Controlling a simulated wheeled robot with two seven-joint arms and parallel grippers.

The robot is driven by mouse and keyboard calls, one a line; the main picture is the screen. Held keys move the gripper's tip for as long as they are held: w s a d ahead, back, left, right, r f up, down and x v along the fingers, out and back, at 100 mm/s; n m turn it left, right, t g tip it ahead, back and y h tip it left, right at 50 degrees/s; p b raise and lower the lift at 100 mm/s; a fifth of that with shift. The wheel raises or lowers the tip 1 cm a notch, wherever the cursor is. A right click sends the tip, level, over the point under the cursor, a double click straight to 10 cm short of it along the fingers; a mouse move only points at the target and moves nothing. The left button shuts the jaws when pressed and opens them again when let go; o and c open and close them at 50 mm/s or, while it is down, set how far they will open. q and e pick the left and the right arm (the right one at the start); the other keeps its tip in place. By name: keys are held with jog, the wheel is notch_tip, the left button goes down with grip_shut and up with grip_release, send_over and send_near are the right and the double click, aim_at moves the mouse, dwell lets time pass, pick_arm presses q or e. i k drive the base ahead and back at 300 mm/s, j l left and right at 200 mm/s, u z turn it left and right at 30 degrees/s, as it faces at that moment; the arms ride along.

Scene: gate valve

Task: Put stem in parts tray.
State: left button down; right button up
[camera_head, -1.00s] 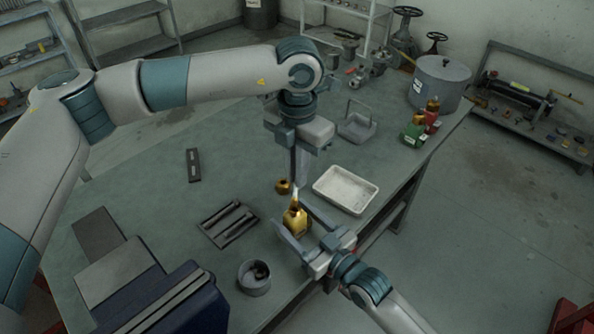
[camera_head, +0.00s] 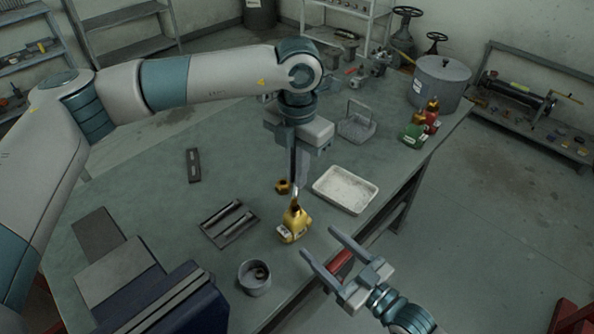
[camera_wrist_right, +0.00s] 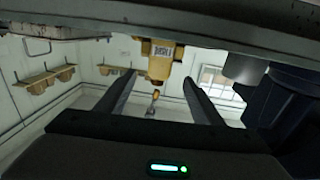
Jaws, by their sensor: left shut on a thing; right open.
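The brass valve body (camera_head: 293,226) stands upright near the table's front edge. The thin silver stem (camera_head: 296,193) shows just above its neck, between it and my left gripper (camera_head: 296,182). My left gripper points down and is shut on the stem's upper part, which its fingers hide. I cannot tell whether the stem's lower end is still inside the body. My right gripper (camera_head: 318,241) is open and empty, apart from the body at the front edge. The right wrist view shows the labelled body (camera_wrist_right: 161,60) beyond the open fingers. A white shallow tray (camera_head: 362,205), likely the parts tray, is empty.
A small brass nut (camera_head: 283,187) lies behind the body. A dark holder with rods (camera_head: 230,224) and a grey cup (camera_head: 255,278) are at left.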

aim_at(343, 187)
jog(key=k+l, duration=0.75)
jog(key=l, duration=0.25)
